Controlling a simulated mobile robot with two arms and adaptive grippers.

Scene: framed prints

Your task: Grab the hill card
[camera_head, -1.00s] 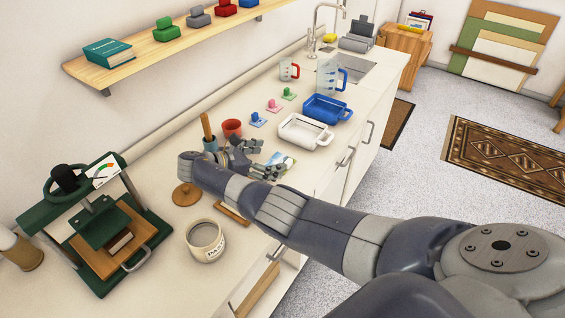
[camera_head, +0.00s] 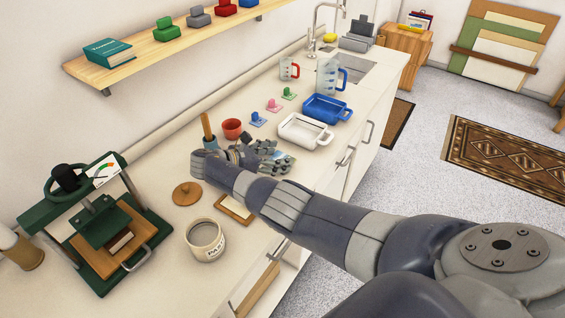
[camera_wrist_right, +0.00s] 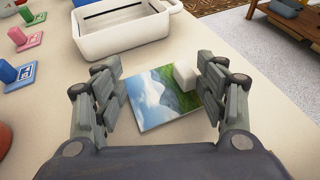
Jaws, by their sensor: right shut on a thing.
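The hill card (camera_wrist_right: 160,96) is a small square print with blue sky, white cloud and a green slope. In the right wrist view it lies between the two fingers of my right gripper (camera_wrist_right: 163,68), with a small white block (camera_wrist_right: 185,76) at its far right part. The fingers are closed in on the card, though exactly where they touch it is hard to tell. In the head view my right gripper (camera_head: 272,153) is low over the counter and hides most of the card. My left gripper is not in view.
A white tray (camera_head: 283,137) and blue tray (camera_head: 309,113) stand beyond the gripper. Small pink (camera_head: 273,106), blue and green knobbed pieces line the counter.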

